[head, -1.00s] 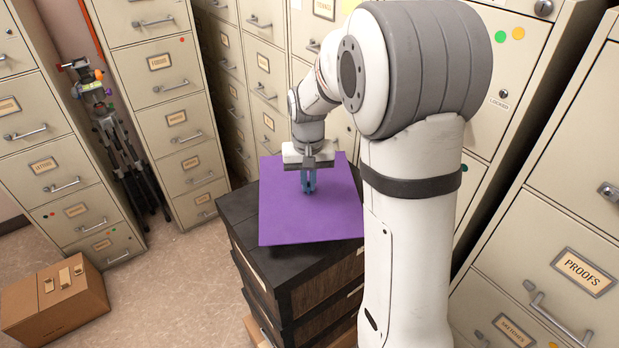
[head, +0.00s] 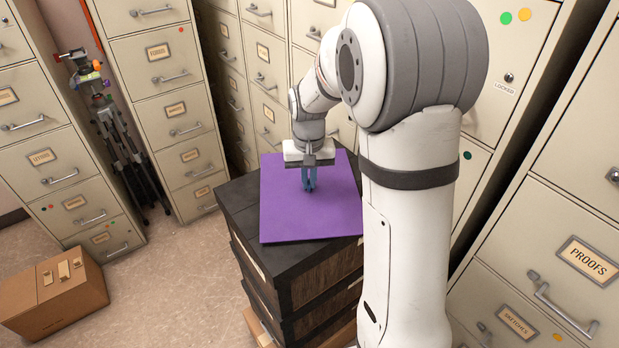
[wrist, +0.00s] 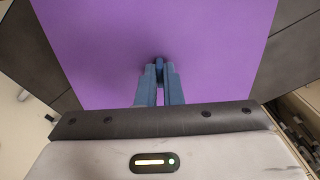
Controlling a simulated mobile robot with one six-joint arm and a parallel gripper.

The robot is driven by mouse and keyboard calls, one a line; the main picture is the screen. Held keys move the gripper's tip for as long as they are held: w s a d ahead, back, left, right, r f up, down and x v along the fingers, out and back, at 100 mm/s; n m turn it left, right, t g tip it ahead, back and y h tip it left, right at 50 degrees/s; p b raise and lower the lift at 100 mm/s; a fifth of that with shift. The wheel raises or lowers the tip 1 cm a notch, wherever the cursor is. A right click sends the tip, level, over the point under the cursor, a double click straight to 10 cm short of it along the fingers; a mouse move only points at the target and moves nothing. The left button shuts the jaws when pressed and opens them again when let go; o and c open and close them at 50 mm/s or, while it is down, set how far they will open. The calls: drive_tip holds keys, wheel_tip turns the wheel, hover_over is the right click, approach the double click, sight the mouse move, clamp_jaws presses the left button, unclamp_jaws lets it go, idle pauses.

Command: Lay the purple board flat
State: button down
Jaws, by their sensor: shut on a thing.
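The purple board (head: 290,217) lies level on top of the dark stack of boxes (head: 239,204), with little or no gap visible beneath its front edge. It also fills much of the wrist view (wrist: 90,45). My gripper (head: 309,188) points straight down at the middle of the board. Its blue fingers (wrist: 160,68) are close together, shut on a small dark part at the board's centre. That part is mostly hidden by the fingertips. The board's right edge is partly hidden behind my arm in the head view.
Filing cabinets (head: 165,105) stand behind and on both sides, close to the stack. A tripod (head: 125,155) stands between two cabinets at the left. A cardboard box (head: 50,300) sits on the floor at the lower left. The floor between is clear.

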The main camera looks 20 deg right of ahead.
drive_tip(key=shift+f, duration=0.1)
drive_tip(key=shift+f+b, duration=0.3)
drive_tip(key=shift+f, duration=0.1)
drive_tip(key=c, duration=1.5)
unclamp_jaws()
drive_tip(key=shift+r, duration=0.1)
drive_tip(key=shift+c, duration=0.2)
drive_tip(key=shift+c, duration=0.2)
drive_tip(key=shift+r+p, duration=2.55)
drive_tip(key=shift+r, duration=1)
wheel_tip(320, 180, up, 8)
drive_tip(key=b, duration=0.1)
drive_tip(key=shift+f, duration=0.15)
